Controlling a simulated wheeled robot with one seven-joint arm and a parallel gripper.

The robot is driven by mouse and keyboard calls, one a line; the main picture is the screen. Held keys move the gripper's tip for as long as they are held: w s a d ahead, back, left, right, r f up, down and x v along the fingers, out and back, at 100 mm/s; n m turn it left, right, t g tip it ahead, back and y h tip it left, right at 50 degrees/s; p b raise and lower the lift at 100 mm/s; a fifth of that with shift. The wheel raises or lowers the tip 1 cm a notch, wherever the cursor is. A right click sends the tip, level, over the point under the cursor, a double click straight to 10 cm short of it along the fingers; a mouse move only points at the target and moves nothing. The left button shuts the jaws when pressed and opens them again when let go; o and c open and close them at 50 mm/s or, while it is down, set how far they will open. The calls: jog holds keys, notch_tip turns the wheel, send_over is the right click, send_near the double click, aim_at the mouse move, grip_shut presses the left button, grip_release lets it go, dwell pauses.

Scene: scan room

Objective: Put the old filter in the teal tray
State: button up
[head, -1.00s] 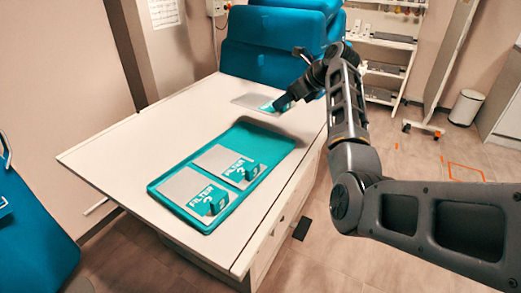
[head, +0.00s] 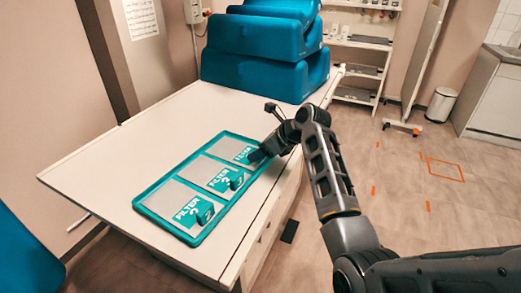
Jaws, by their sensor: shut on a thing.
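The teal tray (head: 152,215) lies on the white table in the head view. Two flat grey filters with teal labels and small handles lie in it, a near filter (head: 171,203) and a middle filter (head: 206,173). A third filter (head: 240,151), similar in look, is at the tray's far end, within its rim as seen from here. My gripper (head: 257,156) is shut on this far filter at its right side. The fingers hide its handle and part of its label. I cannot tell whether the filter rests on the tray floor or hovers just above it.
The white table (head: 105,170) is clear to the left of the tray. Blue cushions (head: 265,70) are stacked at the table's far end. A shelf unit (head: 358,60) stands behind, and a bin (head: 441,104) stands on the floor at the right.

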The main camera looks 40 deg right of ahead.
jog(key=o, duration=1.1)
jog(key=shift+o, duration=0.2)
jog(key=v, duration=1.2)
